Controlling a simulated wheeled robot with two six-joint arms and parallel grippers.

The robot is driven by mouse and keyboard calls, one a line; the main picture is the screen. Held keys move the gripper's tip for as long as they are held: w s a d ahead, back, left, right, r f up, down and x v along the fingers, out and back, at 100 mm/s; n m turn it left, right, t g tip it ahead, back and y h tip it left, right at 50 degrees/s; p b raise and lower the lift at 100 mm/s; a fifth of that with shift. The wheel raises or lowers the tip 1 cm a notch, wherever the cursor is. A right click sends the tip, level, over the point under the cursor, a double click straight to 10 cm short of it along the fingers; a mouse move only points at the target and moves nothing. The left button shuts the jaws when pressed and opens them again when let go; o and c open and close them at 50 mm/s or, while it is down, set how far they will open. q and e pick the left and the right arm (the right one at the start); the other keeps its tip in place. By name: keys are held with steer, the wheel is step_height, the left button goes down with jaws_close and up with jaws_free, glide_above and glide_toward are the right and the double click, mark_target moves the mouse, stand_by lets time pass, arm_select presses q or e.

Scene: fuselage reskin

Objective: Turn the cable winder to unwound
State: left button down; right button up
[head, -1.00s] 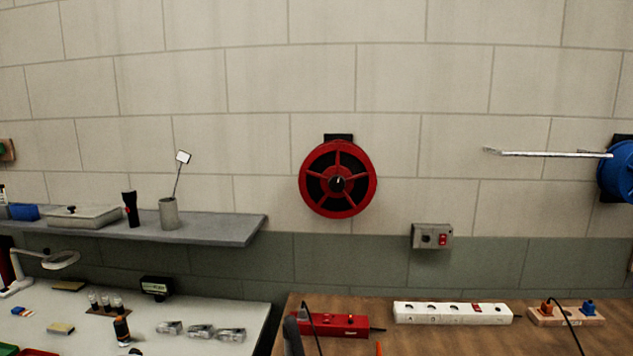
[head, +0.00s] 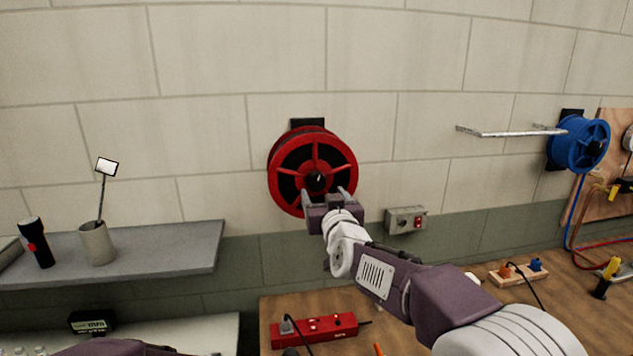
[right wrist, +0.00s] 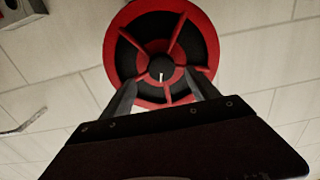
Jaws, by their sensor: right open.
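The red cable winder (head: 283,184) is a spoked reel on a black bracket on the block wall. Its dark centre knob with a small white pointer mark shows at the hub. My right gripper (head: 326,194) is open in front of the reel's lower part, its two fingers pointing at the hub. In the right wrist view the winder (right wrist: 127,60) fills the upper middle, and the open fingers (right wrist: 165,92) lie on either side below the knob. I cannot tell whether they touch the reel. A purple part of an arm shows at the bottom left; no left gripper shows.
A grey switch box (head: 406,220) is right of my gripper. A grey shelf (head: 170,255) with a flashlight (head: 36,243) stands left. A red power strip (head: 314,328) lies on the wooden bench below.

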mark_target(317, 185)
steer(key=w, duration=0.2)
steer(key=w+a+p, duration=0.1)
steer(key=w+p, duration=0.1)
steer(key=w, duration=0.1)
steer(key=shift+w+a, duration=0.35)
steer(key=shift+a, duration=0.05)
steer(key=shift+w+d, duration=0.2)
steer(key=shift+d, duration=0.15)
steer(key=shift+w+a, duration=0.1)
steer(key=shift+a, duration=0.05)
steer(key=shift+a+f, duration=0.1)
steer(key=shift+a, duration=0.05)
steer(key=shift+c, duration=0.7)
steer(key=shift+w, duration=0.1)
steer(key=c, duration=1.2)
